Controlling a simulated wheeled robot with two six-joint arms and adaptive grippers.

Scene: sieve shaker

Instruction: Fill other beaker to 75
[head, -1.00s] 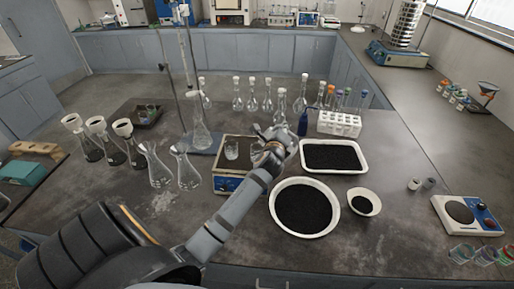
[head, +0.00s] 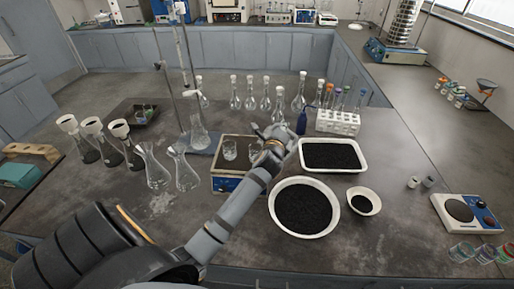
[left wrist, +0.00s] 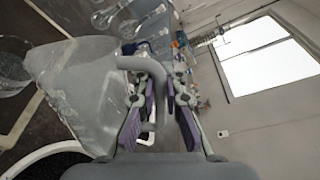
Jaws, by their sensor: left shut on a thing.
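Two small clear beakers, a left one (head: 230,150) and a right one (head: 254,152), stand on the blue-fronted bench device (head: 226,184). My left gripper (head: 280,138) is just right of them, above the device's right side. In the left wrist view it is shut on the handle of a translucent jug (left wrist: 85,85), which looks tilted there. A beaker rim (left wrist: 12,70) shows beyond the jug at the left edge. The jug's contents and the beakers' fill levels cannot be made out. In the head view the gripper largely hides the jug. My right gripper is not in view.
A round bowl (head: 276,222), a small bowl (head: 375,206) and a rectangular tray (head: 362,165) of black grains lie right of my arm. Flasks (head: 156,172) stand left, with a burette stand behind. A white tube rack (head: 338,124) is behind the tray.

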